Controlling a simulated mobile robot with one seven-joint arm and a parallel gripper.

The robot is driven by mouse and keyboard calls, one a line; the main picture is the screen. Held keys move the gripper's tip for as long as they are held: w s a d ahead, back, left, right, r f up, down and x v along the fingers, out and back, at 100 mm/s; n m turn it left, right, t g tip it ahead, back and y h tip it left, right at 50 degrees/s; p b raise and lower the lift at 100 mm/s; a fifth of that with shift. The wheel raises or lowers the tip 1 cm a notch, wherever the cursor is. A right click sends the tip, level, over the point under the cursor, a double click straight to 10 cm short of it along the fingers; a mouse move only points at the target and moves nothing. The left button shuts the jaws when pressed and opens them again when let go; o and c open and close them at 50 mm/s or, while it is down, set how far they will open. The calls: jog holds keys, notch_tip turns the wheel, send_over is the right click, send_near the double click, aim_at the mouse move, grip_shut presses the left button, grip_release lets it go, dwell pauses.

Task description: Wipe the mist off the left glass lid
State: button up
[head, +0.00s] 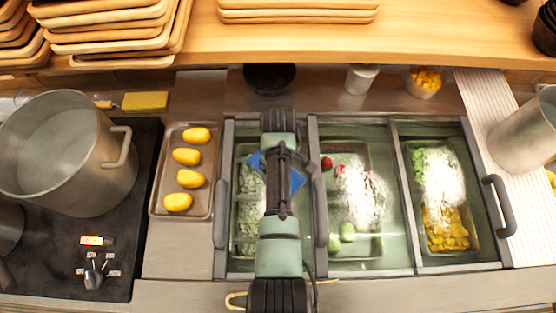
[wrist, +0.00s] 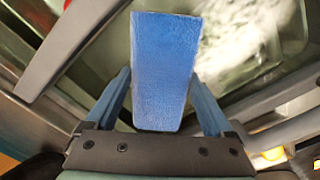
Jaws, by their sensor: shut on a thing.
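The left glass lid (head: 239,262) lies closed over its compartment, with my arm crossing above it. My gripper (wrist: 161,92) is shut on a blue wiping pad (wrist: 163,60), which stands between its fingers in the wrist view. In the head view the pad (head: 297,180) shows on both sides of my arm, over the far half of the left lid. The wrist view shows a cloudy white patch (wrist: 238,45) on the glass to the right of the pad. Pale food shows beneath the lid. I cannot tell whether the pad touches the glass.
The middle lid (head: 397,245) and right lid (head: 487,253) have white misty patches. Dark handles (head: 498,205) stick up from the lids. A tray (head: 154,205) with several yellow pieces and a large pot (head: 70,160) stand left. A wooden shelf (head: 420,40) runs along the back.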

jog(key=s+p, duration=0.2)
jog(key=shift+s, duration=0.3)
jog(key=shift+s+f+p, duration=0.2)
jog(key=shift+s+p, duration=0.45)
jog(key=shift+s, duration=0.2)
jog(key=shift+s+r+p, duration=0.15)
jog(key=shift+s+p, duration=1.5)
jog(key=shift+s, duration=0.2)
jog(key=shift+s+r+p, duration=0.1)
jog(key=shift+s+p, duration=0.8)
jog(key=shift+s, duration=0.1)
jog(key=shift+s+p, duration=0.5)
jog(key=shift+s, duration=0.25)
